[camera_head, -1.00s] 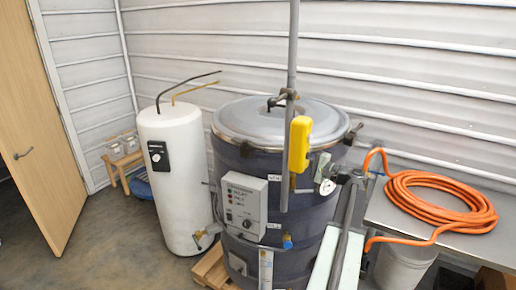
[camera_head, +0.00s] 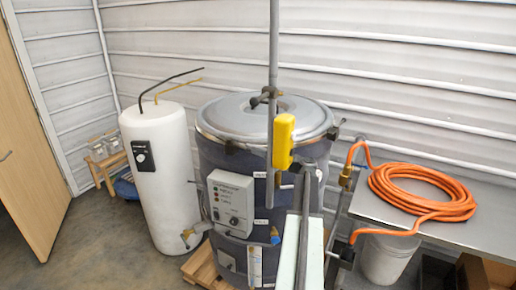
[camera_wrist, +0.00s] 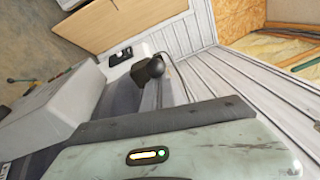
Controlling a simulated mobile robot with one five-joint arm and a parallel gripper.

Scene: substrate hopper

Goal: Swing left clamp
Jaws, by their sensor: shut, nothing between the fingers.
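A dark, drum-shaped hopper (camera_head: 232,180) with a round grey metal lid (camera_head: 225,120) stands mid-picture in the head view. A small dark left clamp (camera_head: 232,147) sits at the lid's front-left rim. Another dark clamp (camera_head: 334,131) is at the right rim. My gripper (camera_head: 304,168) is shut and empty in front of the hopper's right side, right of the left clamp and apart from it. Its fingertips are small and hard to make out.
A grey pole (camera_head: 273,60) with a yellow box (camera_head: 283,142) stands before the lid. A control box (camera_head: 231,200) is on the hopper's front. A white tank (camera_head: 160,180) stands left. An orange hose (camera_head: 425,190) lies on the bench (camera_head: 385,207) at right.

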